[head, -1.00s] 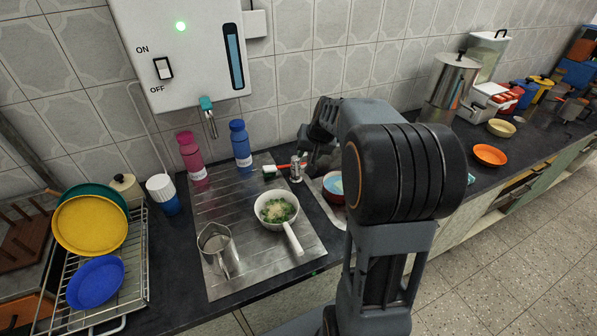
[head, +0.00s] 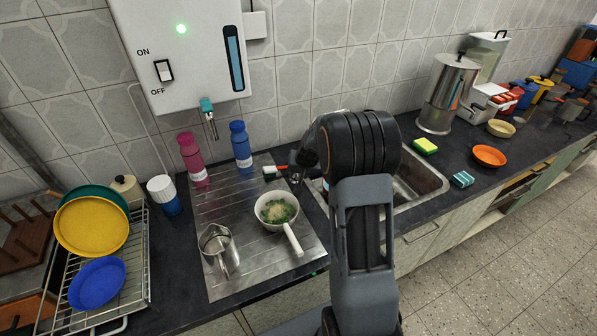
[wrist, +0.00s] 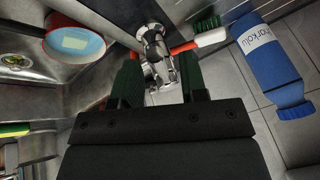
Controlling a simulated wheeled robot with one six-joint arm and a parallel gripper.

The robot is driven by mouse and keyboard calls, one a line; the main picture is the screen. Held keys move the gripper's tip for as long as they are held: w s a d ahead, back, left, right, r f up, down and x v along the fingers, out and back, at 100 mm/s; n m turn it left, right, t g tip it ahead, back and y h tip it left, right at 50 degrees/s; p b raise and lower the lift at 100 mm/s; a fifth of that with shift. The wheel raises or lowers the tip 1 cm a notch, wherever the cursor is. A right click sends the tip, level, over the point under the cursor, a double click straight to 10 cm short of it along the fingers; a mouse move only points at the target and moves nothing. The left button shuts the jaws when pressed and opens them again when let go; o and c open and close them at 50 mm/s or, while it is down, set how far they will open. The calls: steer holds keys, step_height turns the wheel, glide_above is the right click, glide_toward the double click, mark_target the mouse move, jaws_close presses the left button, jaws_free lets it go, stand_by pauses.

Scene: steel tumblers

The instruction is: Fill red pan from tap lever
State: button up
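The metal tap (wrist: 155,45) shows in the wrist view, just beyond and between my fingertips. My gripper (wrist: 160,72) is open, one finger on each side of the tap. I cannot tell whether either finger touches it. The red pan (wrist: 75,42), with a pale blue inside, sits in the steel sink at the upper left of the wrist view. In the head view my arm covers most of the pan and the tap, and my gripper (head: 300,165) shows only as a dark shape at the tap.
A brush with a red and white handle (wrist: 205,40) lies close beside the tap, near a blue bottle (wrist: 270,62). A white pan with food (head: 276,212) and a steel jug (head: 218,248) stand on the drainboard. A sponge (head: 425,146) lies behind the sink (head: 425,180).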

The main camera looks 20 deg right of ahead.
steer(key=shift+c, duration=0.3)
jaws_close()
stand_by(0.3)
